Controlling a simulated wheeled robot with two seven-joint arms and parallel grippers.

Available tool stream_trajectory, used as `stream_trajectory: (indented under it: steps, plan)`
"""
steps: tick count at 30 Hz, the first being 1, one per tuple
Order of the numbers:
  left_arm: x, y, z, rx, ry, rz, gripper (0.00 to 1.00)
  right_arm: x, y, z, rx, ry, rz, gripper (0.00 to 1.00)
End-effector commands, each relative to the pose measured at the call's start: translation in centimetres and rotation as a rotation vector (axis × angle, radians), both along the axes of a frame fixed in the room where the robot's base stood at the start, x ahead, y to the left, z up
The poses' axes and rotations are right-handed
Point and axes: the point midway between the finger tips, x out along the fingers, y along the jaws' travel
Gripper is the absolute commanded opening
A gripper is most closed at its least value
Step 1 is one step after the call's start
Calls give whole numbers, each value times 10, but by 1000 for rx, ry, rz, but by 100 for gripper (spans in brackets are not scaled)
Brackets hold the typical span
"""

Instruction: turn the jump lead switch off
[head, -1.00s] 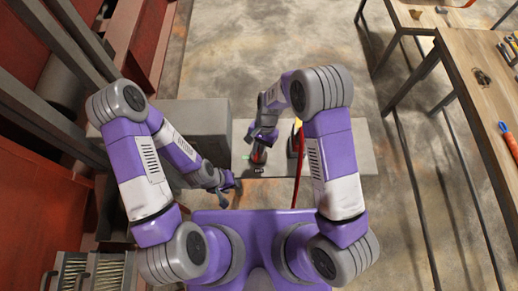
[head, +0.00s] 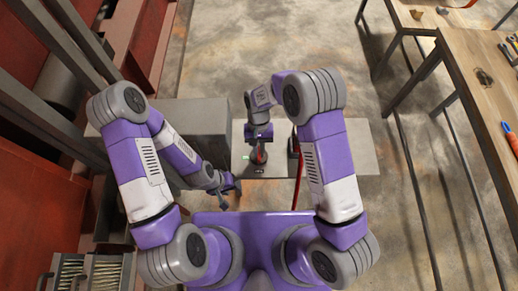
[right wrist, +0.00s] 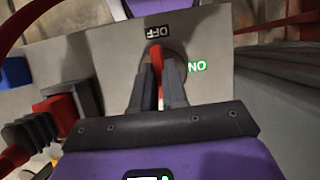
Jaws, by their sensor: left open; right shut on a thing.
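The jump lead switch has a red handle (right wrist: 156,62) on a grey panel. In the right wrist view the handle lies between my right gripper's fingers (right wrist: 160,82), which are shut on it, and its far end points up at the OFF label (right wrist: 158,32). A green ON label (right wrist: 197,67) is to the right. In the head view my right gripper (head: 258,139) is over the switch (head: 258,156), largely covering it. My left gripper (head: 231,188) is open and empty, left of the switch and lower in the picture.
A grey box (head: 190,125) stands left of the switch. A red cable (head: 298,180) runs beside it on the right. In the right wrist view a red clamp-like part (right wrist: 55,113) and a blue part (right wrist: 15,71) sit at left. A workbench (head: 470,60) is at far right.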

Motion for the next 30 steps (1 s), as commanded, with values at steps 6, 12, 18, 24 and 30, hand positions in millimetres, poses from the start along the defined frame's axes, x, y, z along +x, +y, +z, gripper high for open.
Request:
stream_trajectory:
  steps: [6,12,18,24,30]
  plan:
    - [0,0,-1,0,0,0,43,-3,-1,-4,-5,8,7,0]
    - [0,0,-1,0,0,0,43,-4,-2,-4,-5,9,7,28]
    - [0,0,0,0,0,0,43,-2,0,-3,-1,5,5,38]
    - [0,0,0,0,0,0,43,0,0,1,-1,2,4,38]
    - [0,0,-1,0,0,0,43,11,0,26,1,-2,3,38]
